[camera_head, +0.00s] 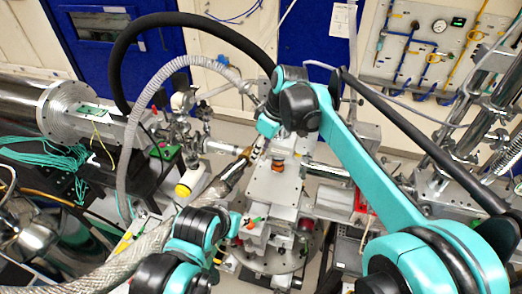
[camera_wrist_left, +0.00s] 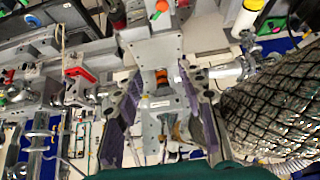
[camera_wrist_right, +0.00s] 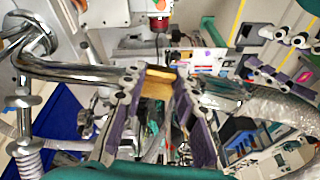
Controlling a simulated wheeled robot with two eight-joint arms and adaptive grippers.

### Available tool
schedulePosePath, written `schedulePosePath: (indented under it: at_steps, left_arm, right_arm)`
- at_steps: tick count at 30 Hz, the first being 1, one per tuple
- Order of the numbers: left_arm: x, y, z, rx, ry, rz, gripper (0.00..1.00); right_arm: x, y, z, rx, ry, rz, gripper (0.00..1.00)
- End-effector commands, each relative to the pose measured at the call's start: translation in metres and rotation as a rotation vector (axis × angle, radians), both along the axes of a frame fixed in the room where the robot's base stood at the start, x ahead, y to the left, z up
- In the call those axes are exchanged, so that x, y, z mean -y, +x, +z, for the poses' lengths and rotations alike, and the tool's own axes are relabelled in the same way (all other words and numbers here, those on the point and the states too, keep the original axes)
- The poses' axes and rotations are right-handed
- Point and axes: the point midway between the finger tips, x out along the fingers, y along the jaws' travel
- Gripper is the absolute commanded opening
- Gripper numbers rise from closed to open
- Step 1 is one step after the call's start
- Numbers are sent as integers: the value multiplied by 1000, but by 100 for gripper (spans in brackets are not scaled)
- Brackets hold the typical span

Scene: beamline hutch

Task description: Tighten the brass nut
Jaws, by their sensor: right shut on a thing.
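The brass nut (camera_wrist_right: 157,85) shows in the right wrist view as a gold block between the fingertips of my right gripper (camera_wrist_right: 158,82), whose purple-padded fingers are shut on it. In the head view my right gripper (camera_head: 251,152) is small and partly hidden under my arm, close to the end of a braided hose (camera_head: 226,180). My left gripper (camera_wrist_left: 163,85) is open in the left wrist view. Its fingers stand apart on either side of a grey metal block with an orange ring (camera_wrist_left: 161,77), and nothing is seen held. In the head view its fingers are mostly hidden.
A grey metal stage (camera_head: 276,185) stands between my arms. A steel flange (camera_head: 62,112) and teal cables (camera_head: 45,155) are at the left. A black hose (camera_head: 178,17) arches overhead. A panel with a gauge (camera_head: 440,25) is on the back wall. Free room is tight.

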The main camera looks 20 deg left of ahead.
Motion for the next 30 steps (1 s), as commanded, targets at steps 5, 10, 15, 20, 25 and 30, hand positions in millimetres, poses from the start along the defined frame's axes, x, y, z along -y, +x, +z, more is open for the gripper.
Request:
schedulePosePath:
  at_steps: [5,10,15,20,25,30]
  left_arm:
    - [0,0,0,0,0,0,40]
    - [0,0,0,0,0,0,40]
    - [0,0,0,0,0,0,40]
    - [0,0,0,0,0,0,40]
    - [0,0,0,0,0,0,40]
    - [0,0,0,0,0,0,40]
  right_arm:
    - [0,0,-1,-3,-5,1,0]
    - [0,0,-1,-3,-5,1,0]
    - [0,0,-1,-2,-6,2,50]
    - [0,0,-1,-2,-5,2,50]
    - [1,0,3,-1,-5,0,50]
    - [7,-1,25,-1,-5,1,50]
